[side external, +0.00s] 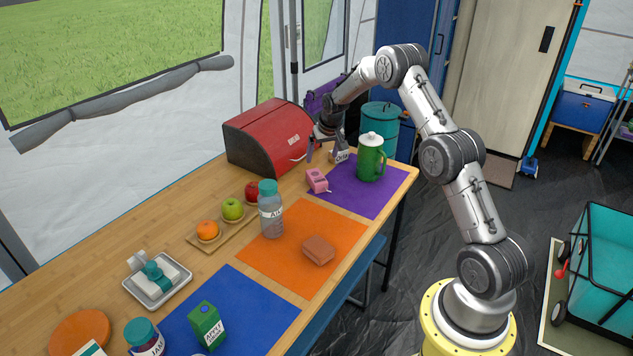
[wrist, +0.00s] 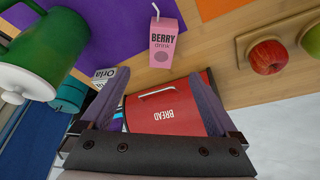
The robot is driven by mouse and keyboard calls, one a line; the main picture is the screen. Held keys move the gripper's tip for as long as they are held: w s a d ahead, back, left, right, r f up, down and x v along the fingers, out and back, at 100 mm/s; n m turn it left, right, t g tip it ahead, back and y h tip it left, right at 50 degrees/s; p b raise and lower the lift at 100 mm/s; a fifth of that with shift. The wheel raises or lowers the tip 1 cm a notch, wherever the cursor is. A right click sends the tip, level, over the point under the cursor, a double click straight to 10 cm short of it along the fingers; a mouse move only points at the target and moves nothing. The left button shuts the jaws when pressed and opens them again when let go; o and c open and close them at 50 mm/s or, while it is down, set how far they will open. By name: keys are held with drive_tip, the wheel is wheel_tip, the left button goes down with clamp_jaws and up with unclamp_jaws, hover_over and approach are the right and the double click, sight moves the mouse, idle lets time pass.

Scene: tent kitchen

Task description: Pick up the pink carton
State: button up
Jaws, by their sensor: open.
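The pink carton (side external: 317,180), marked "BERRY drink", appears to lie on its side at the left edge of the purple mat (side external: 345,200). Its white straw points toward the mat in the side view. In the wrist view the carton (wrist: 163,43) is unobstructed, beyond the fingertips. My gripper (side external: 323,149) is open and empty. It is raised behind the carton, close to the right end of the red bread box (side external: 268,138), and apart from the carton. In the wrist view the bread box (wrist: 172,105) shows between the fingers of my gripper (wrist: 159,78).
A green pitcher (side external: 370,160) with a white lid stands right of the carton. A small white "Orla" box (side external: 340,157) is close by my gripper. A red apple (side external: 252,191) and a clear bottle (side external: 270,212) stand to the left. Purple mat lies bare in front of the carton.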

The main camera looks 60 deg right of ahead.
hover_over(317, 176)
drive_tip(key=s+a, duration=0.1)
drive_tip(key=s, duration=0.1)
drive_tip(key=f, duration=0.6)
drive_tip(key=shift+w+f, duration=0.15)
drive_tip(key=shift+w, duration=0.1)
drive_tip(key=shift+x, duration=2.8)
drive_tip(key=shift+s+a+f, duration=0.1)
drive_tip(key=shift+a+f, duration=0.05)
drive_tip(key=shift+f, duration=0.15)
drive_tip(key=c, duration=1.4)
